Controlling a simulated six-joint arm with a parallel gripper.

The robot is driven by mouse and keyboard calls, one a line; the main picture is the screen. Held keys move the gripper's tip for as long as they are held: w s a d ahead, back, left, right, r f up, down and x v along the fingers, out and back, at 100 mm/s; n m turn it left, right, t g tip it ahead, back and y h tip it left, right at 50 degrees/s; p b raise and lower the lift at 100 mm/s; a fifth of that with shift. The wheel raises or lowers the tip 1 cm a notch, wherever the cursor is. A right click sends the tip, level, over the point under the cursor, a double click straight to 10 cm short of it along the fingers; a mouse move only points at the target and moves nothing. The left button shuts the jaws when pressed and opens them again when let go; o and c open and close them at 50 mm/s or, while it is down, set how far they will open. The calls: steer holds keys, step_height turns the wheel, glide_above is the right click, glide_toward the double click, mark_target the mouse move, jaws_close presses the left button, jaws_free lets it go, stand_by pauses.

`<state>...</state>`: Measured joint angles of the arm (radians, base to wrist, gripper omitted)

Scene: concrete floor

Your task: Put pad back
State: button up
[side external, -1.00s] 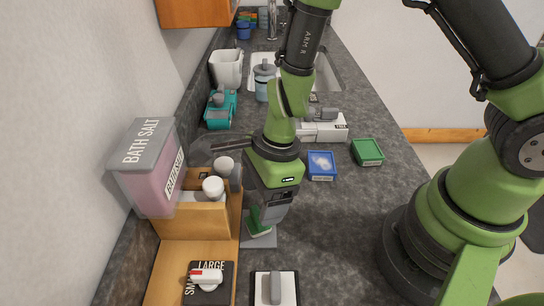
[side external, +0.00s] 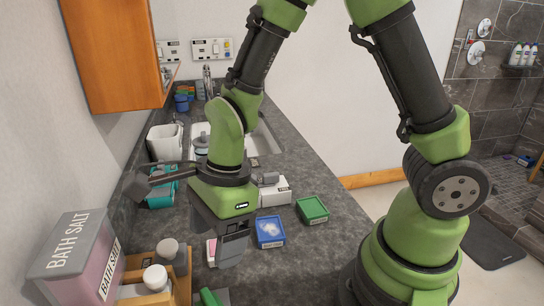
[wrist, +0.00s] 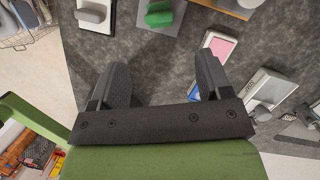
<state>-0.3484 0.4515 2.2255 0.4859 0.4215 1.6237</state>
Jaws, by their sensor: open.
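Which item the task calls the pad is not clear. A green block (side external: 210,297) shows at the bottom edge of the side view. A grey-handled piece (wrist: 93,12) lies on a white board. My gripper (wrist: 163,72) is open with only bare counter between its fingers; it also shows in the side view (side external: 228,250).
A blue tray (side external: 270,232) and a green tray (side external: 312,210) lie to the right. A wooden holder (side external: 160,275) and a bath salt box (side external: 75,255) stand left. A white box (side external: 274,190) and a teal item (side external: 160,190) lie behind. Counter at front right is clear.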

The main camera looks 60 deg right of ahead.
steer(key=s+d+r+n+t, duration=0.3)
steer(key=s+d+r+n, duration=0.2)
steer(key=r+n, duration=0.3)
steer(key=s+d+r+n+t, duration=0.3)
steer(key=s+d+r+n, duration=0.1)
steer(key=r+n, duration=0.5)
steer(key=shift+s+d+n+h, duration=0.4)
steer(key=shift+s+n, duration=0.1)
steer(key=shift+s, duration=0.1)
